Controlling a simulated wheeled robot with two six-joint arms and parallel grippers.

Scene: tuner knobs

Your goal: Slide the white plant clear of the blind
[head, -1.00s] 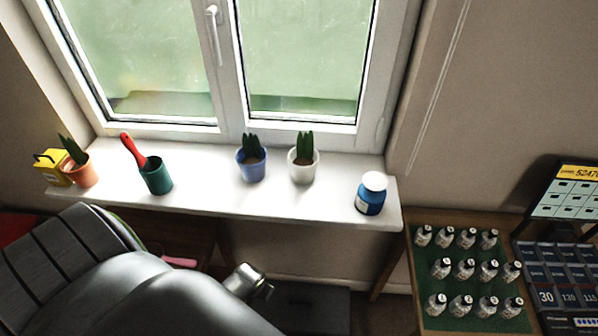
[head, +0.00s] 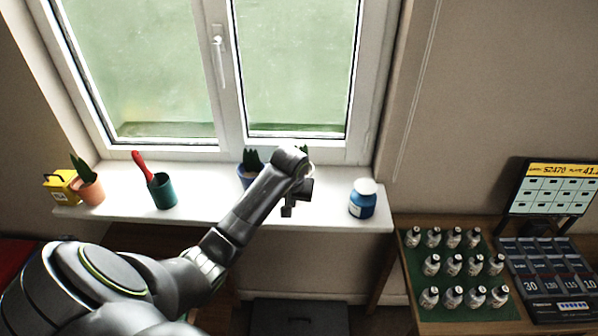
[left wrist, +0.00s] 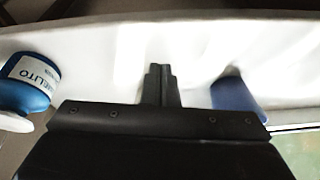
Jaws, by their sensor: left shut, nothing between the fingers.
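The white plant stands on the white windowsill (head: 330,211). In the head view my left arm covers most of it; only leaf tips (head: 304,149) and a sliver of white pot show. My left gripper (head: 287,211) is shut and empty, in front of the plant's spot over the sill. In the left wrist view the shut fingers (left wrist: 161,72) point toward the sill, and I cannot make out the white plant. No lowered blind shows across the window panes; a thin pale cord (head: 416,90) hangs right of the window. My right gripper is not in view.
A blue-potted plant (head: 243,176) stands just left, partly behind my arm. A blue jar (head: 362,203) with a white lid stands right. Bare sill lies between green and blue pots.

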